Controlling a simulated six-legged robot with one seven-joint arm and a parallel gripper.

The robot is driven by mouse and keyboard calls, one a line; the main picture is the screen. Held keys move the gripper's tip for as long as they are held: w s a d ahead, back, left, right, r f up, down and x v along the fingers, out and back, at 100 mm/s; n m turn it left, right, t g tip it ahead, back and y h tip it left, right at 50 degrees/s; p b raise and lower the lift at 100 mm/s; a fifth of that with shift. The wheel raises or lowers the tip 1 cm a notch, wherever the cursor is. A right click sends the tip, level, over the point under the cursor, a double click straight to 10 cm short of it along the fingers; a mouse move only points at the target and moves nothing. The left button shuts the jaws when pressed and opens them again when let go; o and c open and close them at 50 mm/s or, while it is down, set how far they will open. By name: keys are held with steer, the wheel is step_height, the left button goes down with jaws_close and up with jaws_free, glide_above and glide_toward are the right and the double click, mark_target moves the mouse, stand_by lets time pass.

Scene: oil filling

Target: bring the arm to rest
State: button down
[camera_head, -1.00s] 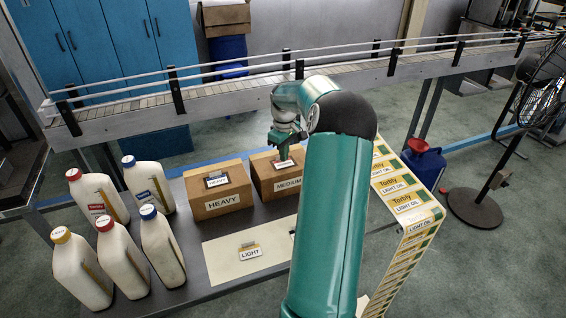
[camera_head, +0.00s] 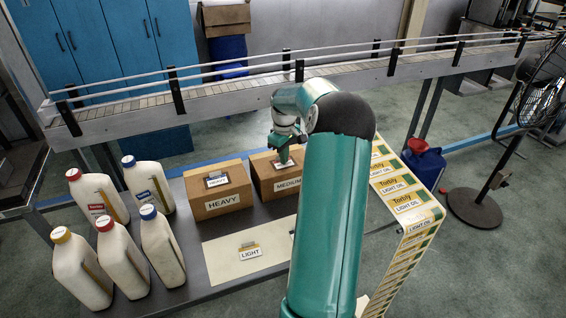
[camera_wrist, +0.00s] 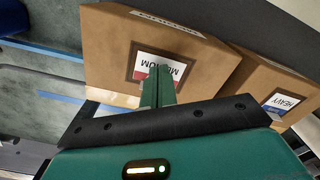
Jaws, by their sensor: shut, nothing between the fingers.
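My arm reaches over the table from the lower right in the head view. My gripper (camera_head: 284,160) points down just above the medium box (camera_head: 262,183), near the label on its top. In the wrist view the closed fingers (camera_wrist: 158,84) stand in front of the same brown box (camera_wrist: 110,55), over the lower part of its MEDIUM label (camera_wrist: 160,68). The fingers are together with nothing between them. I cannot tell whether the tips touch the box.
The heavy box (camera_head: 222,203) stands to the left. Several white bottles (camera_head: 122,262) stand at the table's left end. A cream sheet (camera_head: 222,262) with a LIGHT tag (camera_head: 250,252) lies in front. The conveyor (camera_head: 230,88) runs behind; a label strip (camera_head: 402,200) hangs at right.

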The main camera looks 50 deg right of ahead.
steer(key=shift+f, duration=0.3)
stand_by(0.5)
step_height(320, 180, up, 8)
stand_by(1.2)
steer(key=shift+r, duration=0.1)
stand_by(0.4)
steer(key=w+a+r+h, duration=0.1)
steer(key=a+r, duration=0.3)
steer(key=a, duration=0.5)
steer(key=w+a+r+t, duration=0.1)
steer(key=a+r, duration=0.3)
steer(key=a, duration=0.5)
steer(key=a+r+h, duration=0.1)
steer(key=a+r, duration=0.3)
steer(key=a, duration=0.6)
steer(key=s+a+t+y, duration=0.1)
steer(key=s+a+t, duration=0.1)
steer(key=s+a, duration=0.6)
steer(key=s+a+f+t+y, duration=0.1)
steer(key=s+a+t, duration=0.1)
steer(key=s+a, duration=0.6)
steer(key=a, duration=0.4)
steer(key=shift+a+f+t, duration=0.2)
steer(key=shift+a+t, duration=0.1)
